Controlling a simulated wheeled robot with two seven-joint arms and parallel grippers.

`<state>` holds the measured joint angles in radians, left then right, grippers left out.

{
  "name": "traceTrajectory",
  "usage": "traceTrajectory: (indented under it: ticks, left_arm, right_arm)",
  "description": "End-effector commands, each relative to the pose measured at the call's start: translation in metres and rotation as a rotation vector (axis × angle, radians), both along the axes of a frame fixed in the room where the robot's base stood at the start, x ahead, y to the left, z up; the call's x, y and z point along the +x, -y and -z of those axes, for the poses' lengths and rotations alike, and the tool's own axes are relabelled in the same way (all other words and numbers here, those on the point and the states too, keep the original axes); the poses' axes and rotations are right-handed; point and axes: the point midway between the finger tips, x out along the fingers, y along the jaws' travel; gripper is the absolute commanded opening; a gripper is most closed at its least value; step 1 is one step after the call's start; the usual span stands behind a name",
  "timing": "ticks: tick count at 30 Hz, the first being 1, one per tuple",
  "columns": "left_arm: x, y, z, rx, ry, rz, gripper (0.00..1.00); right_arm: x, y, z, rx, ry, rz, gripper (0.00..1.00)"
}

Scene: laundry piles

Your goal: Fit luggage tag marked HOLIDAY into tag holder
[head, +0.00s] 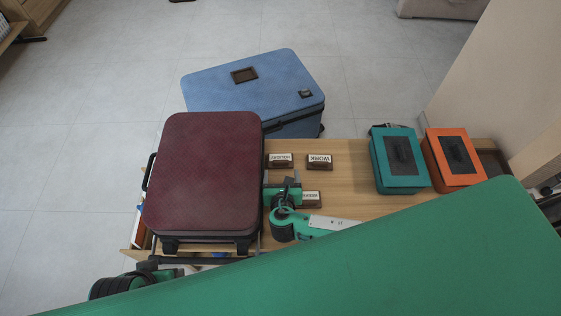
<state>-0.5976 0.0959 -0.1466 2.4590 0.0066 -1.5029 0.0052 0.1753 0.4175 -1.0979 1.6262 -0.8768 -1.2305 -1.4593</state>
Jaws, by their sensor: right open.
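Three small brown tags with white labels lie on the wooden table (350,190). One reads WORK (320,162). The tag to its left (280,161) has a longer word, perhaps HOLIDAY, too small to read surely. The third tag (312,199) lies nearer me, its lettering unclear. My right gripper (282,178) is open and empty, just on the near side of the left tag and left of the third. A dark rectangular frame (244,75), possibly the tag holder, is on top of the blue suitcase (215,92). My left gripper does not show; only part of its arm appears at lower left.
A maroon suitcase (205,175) covers the table's left side, close beside my right gripper. The blue suitcase stands beyond the table's far edge. A teal box (385,150) and an orange box (440,140) stand at the right. The table between tags and boxes is clear.

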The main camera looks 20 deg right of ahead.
Motion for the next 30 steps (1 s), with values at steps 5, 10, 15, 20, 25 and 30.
traceTrajectory:
  ticks: [5,10,15,20,25,30]
  left_arm:
    - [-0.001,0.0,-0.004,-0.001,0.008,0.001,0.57]
    - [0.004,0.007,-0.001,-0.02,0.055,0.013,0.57]
    - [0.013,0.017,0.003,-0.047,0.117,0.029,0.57]
    - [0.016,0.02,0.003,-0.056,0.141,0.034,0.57]
    - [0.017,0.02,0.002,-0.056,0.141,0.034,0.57]
    - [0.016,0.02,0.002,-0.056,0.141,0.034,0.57]
  right_arm:
    - [0.012,0.003,0.005,0.001,-0.001,-0.001,0.75]
    - [0.033,0.009,0.015,0.0,0.002,0.0,0.75]
    - [0.053,0.014,0.024,0.0,0.0,0.0,0.75]
    - [0.059,0.016,0.025,0.002,-0.001,-0.001,0.75]
    - [0.059,0.016,0.025,0.002,-0.002,-0.001,0.75]
    - [0.059,0.016,0.025,0.002,-0.001,-0.001,0.44]
